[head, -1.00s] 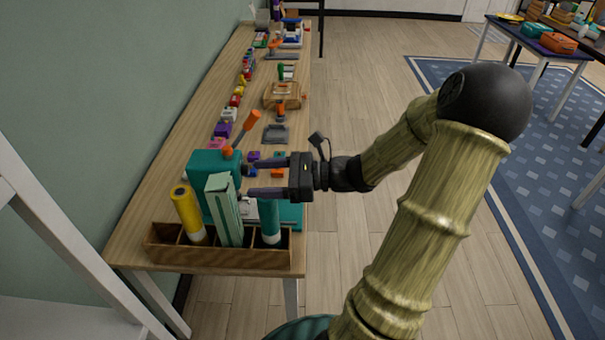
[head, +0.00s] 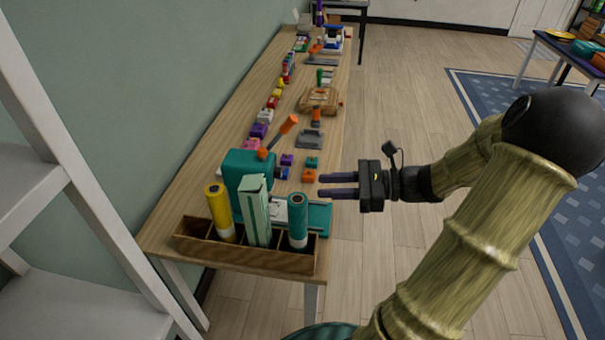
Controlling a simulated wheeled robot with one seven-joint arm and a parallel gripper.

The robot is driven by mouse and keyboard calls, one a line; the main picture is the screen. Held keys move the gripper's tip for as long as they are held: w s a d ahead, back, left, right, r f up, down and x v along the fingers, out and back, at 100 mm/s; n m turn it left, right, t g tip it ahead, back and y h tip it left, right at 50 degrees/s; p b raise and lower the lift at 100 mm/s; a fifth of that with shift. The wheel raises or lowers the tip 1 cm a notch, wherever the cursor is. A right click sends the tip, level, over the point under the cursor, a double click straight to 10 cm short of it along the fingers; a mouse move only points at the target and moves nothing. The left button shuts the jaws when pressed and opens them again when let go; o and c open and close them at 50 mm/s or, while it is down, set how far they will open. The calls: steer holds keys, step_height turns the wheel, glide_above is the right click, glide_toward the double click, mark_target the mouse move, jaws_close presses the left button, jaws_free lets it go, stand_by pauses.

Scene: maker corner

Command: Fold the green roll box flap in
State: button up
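The green roll box (head: 256,215) is a tall pale green carton standing upright in a wooden divided holder (head: 245,258) at the near end of the table. Its top end shows a small raised edge (head: 254,183); I cannot tell how far the flap is folded. My gripper (head: 322,186) is to the right of the box and apart from it, near the table's right edge. Its two dark fingers point left with a gap between them, and nothing is held.
A yellow roll (head: 219,212) and a teal roll (head: 297,220) flank the box in the holder. A teal machine with an orange-handled lever (head: 246,166) stands behind. Small coloured parts line the table. A white shelf (head: 75,170) is at left.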

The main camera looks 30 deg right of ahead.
steer(key=a+n+g+p, duration=0.1)
steer(key=a+n+g, duration=0.1)
steer(key=n, duration=0.1)
steer(key=a+r+n+g+p, duration=0.1)
steer(key=a+n+g+p, duration=0.1)
steer(key=n+g, duration=0.1)
steer(key=w+a+n+g+h+p, duration=0.1)
steer(key=a+n+g+p, duration=0.1)
steer(key=n, duration=0.1)
steer(key=shift+a+r, duration=0.1)
steer(key=shift+r, duration=0.25)
jaws_close()
steer(key=w+a+r+n+g+h+p, duration=0.2)
steer(key=w+a+r+n+h+p, duration=0.2)
steer(key=n, duration=0.9)
steer(key=w+a+r+n+g+h+p, duration=0.1)
steer(key=w+a+r+n+h+p, duration=0.4)
steer(key=w+r+n+h+p, duration=0.2)
step_height(320, 180, up, 3)
steer(key=n+h+p, duration=0.3)
steer(key=n+h, duration=0.1)
steer(key=n, duration=0.1)
steer(key=shift+f+n+g, duration=0.2)
steer(key=shift+n+g, duration=0.2)
steer(key=shift+a, duration=0.1)
